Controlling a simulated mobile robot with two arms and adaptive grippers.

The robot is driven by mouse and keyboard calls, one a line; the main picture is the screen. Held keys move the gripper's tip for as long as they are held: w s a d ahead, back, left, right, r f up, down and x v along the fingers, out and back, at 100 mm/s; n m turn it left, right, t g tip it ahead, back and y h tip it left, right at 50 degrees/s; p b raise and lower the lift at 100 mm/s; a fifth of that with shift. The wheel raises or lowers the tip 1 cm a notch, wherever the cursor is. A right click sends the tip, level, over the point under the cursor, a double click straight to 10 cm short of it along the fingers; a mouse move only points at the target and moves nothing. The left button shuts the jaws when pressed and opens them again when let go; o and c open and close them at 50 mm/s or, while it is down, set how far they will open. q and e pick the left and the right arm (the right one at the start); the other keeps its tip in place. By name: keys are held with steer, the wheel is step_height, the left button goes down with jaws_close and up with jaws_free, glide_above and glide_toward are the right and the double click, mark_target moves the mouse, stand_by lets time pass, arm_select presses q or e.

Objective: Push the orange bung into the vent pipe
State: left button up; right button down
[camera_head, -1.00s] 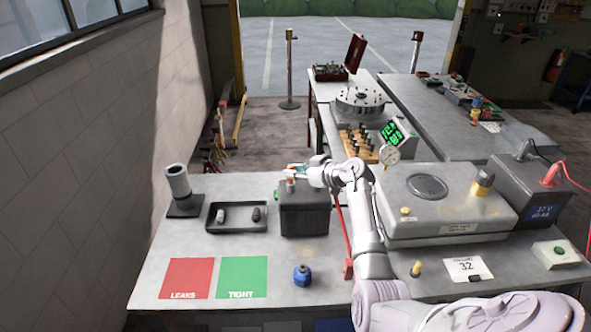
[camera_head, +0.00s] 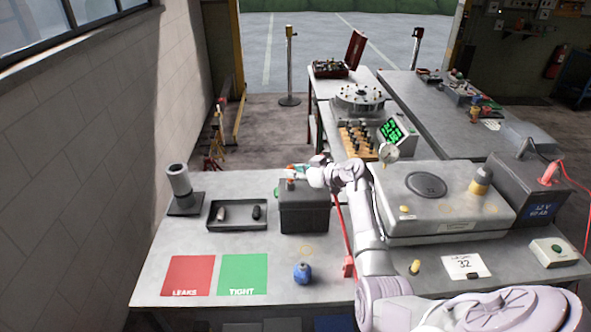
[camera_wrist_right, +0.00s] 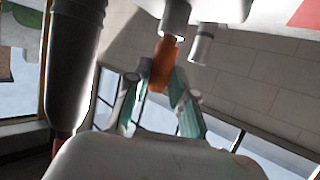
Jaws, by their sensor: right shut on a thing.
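My right gripper (camera_head: 296,168) is over the top of the black box (camera_head: 305,215) on the bench. In the right wrist view its green-padded fingers (camera_wrist_right: 160,92) are shut on the orange bung (camera_wrist_right: 161,66). The bung's far end is at the mouth of a grey pipe (camera_wrist_right: 176,17), lined up closely with it. Most of the bung's length shows outside the pipe. I cannot tell whether its tip is inside. A second, thinner grey stub (camera_wrist_right: 202,45) stands beside the pipe. My left gripper is not in view.
Left of the box are a black tray (camera_head: 237,228) with small parts and a grey cylinder on a stand (camera_head: 180,185). A red mat (camera_head: 188,273), a green mat (camera_head: 243,272) and a blue knob-like part (camera_head: 302,274) lie in front. A large grey case (camera_head: 440,205) stands right of my arm.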

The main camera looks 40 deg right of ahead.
steer(key=shift+f, duration=0.4)
steer(key=c, duration=0.9)
jaws_free()
